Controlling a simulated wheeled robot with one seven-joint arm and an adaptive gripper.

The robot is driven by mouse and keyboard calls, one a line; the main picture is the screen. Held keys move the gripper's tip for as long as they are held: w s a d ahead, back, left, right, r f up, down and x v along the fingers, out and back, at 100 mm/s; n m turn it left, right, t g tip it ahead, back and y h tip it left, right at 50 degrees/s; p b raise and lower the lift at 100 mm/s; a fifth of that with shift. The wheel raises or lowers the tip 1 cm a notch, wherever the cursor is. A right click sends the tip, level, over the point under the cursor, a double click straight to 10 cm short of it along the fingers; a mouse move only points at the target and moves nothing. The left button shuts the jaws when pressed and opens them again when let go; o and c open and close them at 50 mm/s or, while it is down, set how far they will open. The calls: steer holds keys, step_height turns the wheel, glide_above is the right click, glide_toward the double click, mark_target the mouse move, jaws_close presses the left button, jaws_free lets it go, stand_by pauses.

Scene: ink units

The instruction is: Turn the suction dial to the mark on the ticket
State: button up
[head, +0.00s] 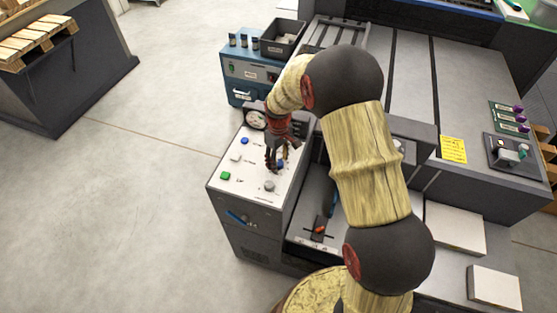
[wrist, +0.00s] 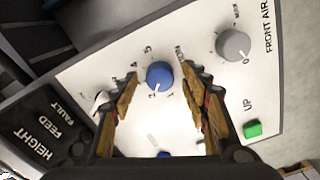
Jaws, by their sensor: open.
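In the wrist view a blue dial (wrist: 159,75) sits on a white panel, with numbers around it and a white line on its face pointing near the 2. Lettering beside it is partly hidden by a finger; only its end shows. My gripper (wrist: 166,88) is open, its two fingers on either side of the blue dial with a gap to each. In the head view my gripper (head: 277,165) points down over the white panel (head: 250,192) and mostly covers the blue dial. A yellow ticket (head: 453,149) lies on the machine at the right; its writing is too small to read.
A grey dial (wrist: 233,45) marked FRONT AIR points near 0. A green UP button (wrist: 252,129) is close to the right finger. Another blue control (wrist: 164,154) shows between the finger bases. A round gauge (head: 255,119) stands at the panel's back edge. Open floor lies left.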

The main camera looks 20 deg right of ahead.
steer(key=shift+r, duration=0.1)
step_height(320, 180, up, 12)
stand_by(0.5)
stand_by(0.5)
steer(key=s+r+m+t+b, duration=0.1)
steer(key=s+r, duration=0.4)
steer(key=s, duration=0.5)
steer(key=s+r+m+t+b, duration=0.1)
steer(key=s+r, duration=0.4)
steer(key=s, duration=0.5)
steer(key=s+r+m+t+b, duration=0.2)
steer(key=s+r+m+t, duration=0.1)
steer(key=s, duration=0.7)
steer(key=shift+r+m+t, duration=0.3)
steer(key=shift+r+m, duration=0.4)
steer(key=shift+r, duration=0.5)
